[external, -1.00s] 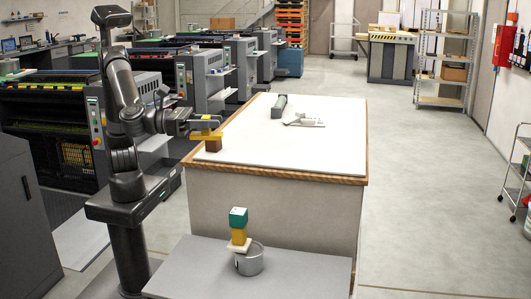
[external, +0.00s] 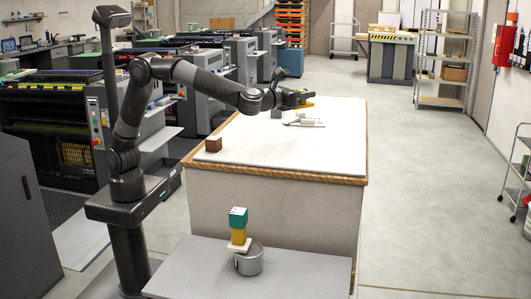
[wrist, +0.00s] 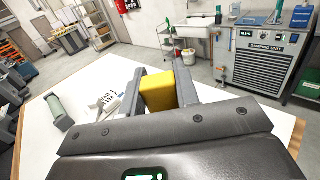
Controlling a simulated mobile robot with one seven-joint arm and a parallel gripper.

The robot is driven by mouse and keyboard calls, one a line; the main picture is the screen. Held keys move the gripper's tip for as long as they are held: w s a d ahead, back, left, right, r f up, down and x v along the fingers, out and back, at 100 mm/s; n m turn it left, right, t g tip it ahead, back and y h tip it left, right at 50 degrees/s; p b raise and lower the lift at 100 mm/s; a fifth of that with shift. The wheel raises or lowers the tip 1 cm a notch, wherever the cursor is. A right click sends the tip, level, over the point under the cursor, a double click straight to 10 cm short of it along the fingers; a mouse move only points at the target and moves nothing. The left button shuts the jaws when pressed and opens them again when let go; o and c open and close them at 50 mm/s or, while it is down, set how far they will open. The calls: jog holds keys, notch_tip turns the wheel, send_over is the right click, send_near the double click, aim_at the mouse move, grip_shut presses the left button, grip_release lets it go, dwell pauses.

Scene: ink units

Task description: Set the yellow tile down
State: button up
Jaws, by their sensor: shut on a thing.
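The yellow tile (wrist: 160,92) is between the two fingers of my gripper (wrist: 163,85) in the wrist view. My gripper (external: 297,99) is shut on it. In the external view the tile (external: 302,105) is held above the far part of the white-topped table (external: 255,147), clear of its surface. A brown block (external: 213,144) stands alone near the table's left front corner.
A white object (external: 304,120) and a green cylinder (wrist: 59,112) lie on the far part of the table. In front, a lower grey surface (external: 195,265) bears a metal can (external: 249,263), with a pale tile, yellow block and teal block (external: 238,217) stacked there. The table's middle is clear.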

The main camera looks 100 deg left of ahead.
aim_at(303, 106)
jog(key=f, duration=0.4)
jog(key=shift+d+f, duration=0.2)
jog(key=shift+d, duration=0.05)
jog(key=shift+a+f, duration=0.2)
jog(key=shift+f, duration=0.15)
jog(key=w+a+f, duration=0.1)
jog(key=a+f, duration=0.1)
jog(key=a, duration=0.1)
jog(key=w+a+f, duration=0.1)
jog(key=a+f, duration=0.1)
jog(key=a, duration=0.2)
jog(key=w+a+f, duration=0.2)
jog(key=a, duration=0.1)
jog(key=shift+w+a+f, duration=0.1)
jog(key=shift+a+f, duration=0.1)
jog(key=shift+f, duration=2.2)
jog(key=shift+f, duration=0.1)
jog(key=o, duration=1.1)
jog(key=shift+c, duration=0.2)
